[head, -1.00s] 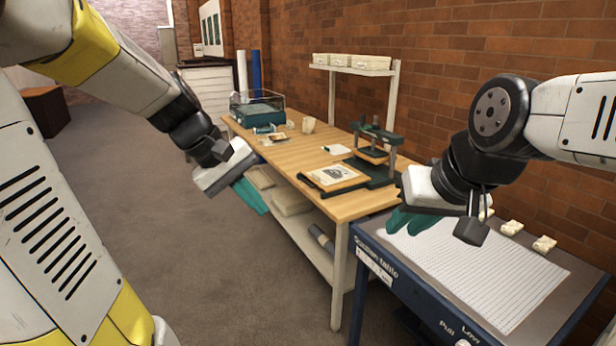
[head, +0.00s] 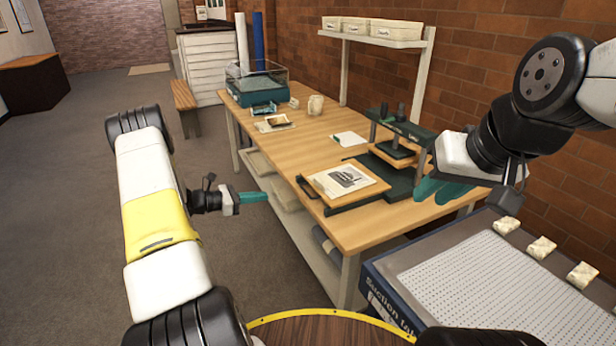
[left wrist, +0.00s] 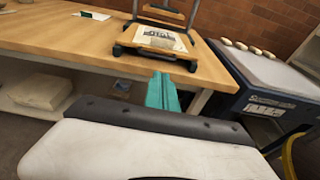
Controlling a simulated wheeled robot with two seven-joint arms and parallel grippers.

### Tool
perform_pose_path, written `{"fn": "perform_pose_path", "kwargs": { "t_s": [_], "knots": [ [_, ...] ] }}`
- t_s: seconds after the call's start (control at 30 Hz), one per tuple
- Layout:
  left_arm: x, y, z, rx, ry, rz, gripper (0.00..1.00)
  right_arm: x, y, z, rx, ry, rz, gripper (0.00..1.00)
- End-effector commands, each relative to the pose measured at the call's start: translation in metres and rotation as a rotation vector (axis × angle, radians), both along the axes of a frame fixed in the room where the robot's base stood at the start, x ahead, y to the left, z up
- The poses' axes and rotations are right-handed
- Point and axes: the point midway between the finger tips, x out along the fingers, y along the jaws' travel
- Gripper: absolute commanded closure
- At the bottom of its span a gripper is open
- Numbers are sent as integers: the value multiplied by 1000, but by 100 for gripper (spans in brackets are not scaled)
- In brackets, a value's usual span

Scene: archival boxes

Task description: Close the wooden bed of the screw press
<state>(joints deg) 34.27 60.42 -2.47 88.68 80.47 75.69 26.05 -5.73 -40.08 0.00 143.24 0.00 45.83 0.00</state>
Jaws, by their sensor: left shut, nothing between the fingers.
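The screw press (head: 398,150) is a dark green frame standing at the right end of the wooden workbench. Its wooden bed (head: 360,180) is slid out to the front left of the frame, with a printed sheet (head: 341,179) lying on it. In the left wrist view the bed (left wrist: 160,47) lies beyond the fingers, apart from them. My left gripper (head: 252,197), with teal fingers, is shut and empty, in front of the bench and left of the bed. My right gripper (head: 440,191) is near the press's right side; its finger gap is unclear.
The suction table (head: 400,295) stands right of the bench, with several small pale blocks (head: 541,247) along its back. A mug (head: 316,105), white card (head: 349,139) and glass-topped case (head: 256,84) are on the bench. Open floor lies to the left.

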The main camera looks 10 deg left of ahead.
Motion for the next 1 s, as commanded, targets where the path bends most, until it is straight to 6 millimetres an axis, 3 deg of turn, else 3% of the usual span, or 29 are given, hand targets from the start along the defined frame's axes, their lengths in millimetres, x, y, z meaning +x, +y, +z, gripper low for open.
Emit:
{"fn": "perform_pose_path", "kwargs": {
  "t_s": [0.17, 0.7, 1.0],
  "knots": [
    [7, -6, -7, -16, 6, 13, 100, 0, 0, 0, 0, -1, 0, 75],
    [64, -93, -27, -12, 4, 9, 100, 0, 0, 0, 0, 0, 0, 75],
    [77, -111, -32, -11, 4, 11, 100, 0, 0, 0, 0, 0, 0, 75]
  ]
}}
